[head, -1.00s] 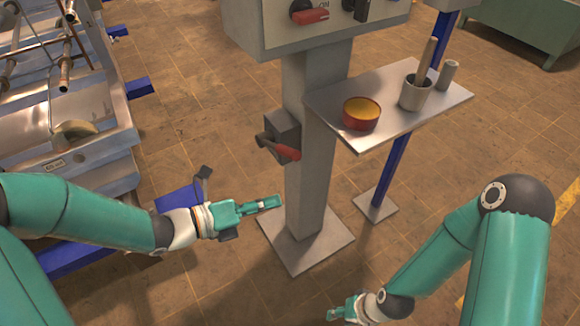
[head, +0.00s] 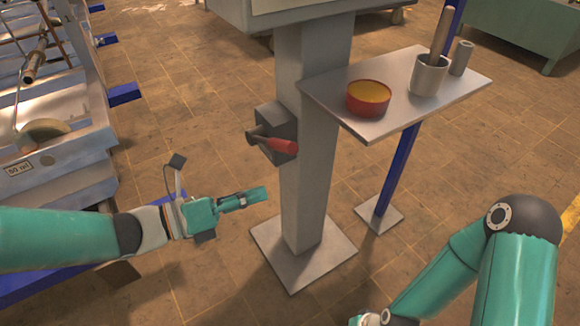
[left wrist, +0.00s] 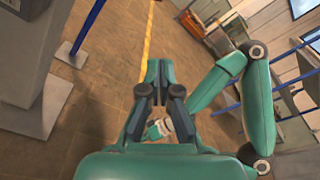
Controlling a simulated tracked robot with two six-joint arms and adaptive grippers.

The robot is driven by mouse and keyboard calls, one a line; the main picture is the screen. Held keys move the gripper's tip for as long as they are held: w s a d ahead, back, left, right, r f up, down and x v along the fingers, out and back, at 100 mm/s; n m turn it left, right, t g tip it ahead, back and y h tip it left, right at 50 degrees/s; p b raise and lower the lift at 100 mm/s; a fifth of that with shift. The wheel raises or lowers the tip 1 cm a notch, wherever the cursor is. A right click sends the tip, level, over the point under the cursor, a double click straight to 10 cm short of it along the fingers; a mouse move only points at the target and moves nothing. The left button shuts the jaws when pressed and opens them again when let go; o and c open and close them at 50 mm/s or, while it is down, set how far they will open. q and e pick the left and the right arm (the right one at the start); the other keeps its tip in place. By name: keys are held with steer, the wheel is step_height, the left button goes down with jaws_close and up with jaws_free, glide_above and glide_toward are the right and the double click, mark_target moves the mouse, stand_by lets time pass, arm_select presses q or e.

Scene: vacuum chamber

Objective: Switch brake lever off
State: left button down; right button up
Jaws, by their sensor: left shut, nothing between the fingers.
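The brake lever (head: 281,145) has a red grip and a dark shaft. It sticks out from a small grey box (head: 277,122) on the side of the grey post (head: 312,170), its red end pointing right and slightly down. My left gripper (head: 264,192) is shut and empty, left of the post, below the lever in the picture and apart from it. Its closed fingers also show in the left wrist view (left wrist: 160,66); the lever is not seen there. My right gripper (head: 358,320) is cut off at the bottom edge of the head view, so its jaws are unclear.
A metal shelf (head: 445,105) juts right from the post, holding a red bowl (head: 368,98), a grey cup (head: 429,75) with a pestle, and a small cylinder (head: 462,58). A blue pole (head: 397,178) supports it. Metal machinery (head: 60,180) stands at left. Floor before the post is clear.

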arm_select(q)
steer(key=x, duration=1.1)
steer(key=shift+w+a+r+p, duration=0.2)
steer(key=shift+w+a+r, duration=0.05)
steer(key=shift+a+r, duration=0.5)
steer(key=shift+w+a+r+p, duration=0.2)
steer(key=shift+w+a+r, duration=0.1)
steer(key=shift+a+r, duration=0.5)
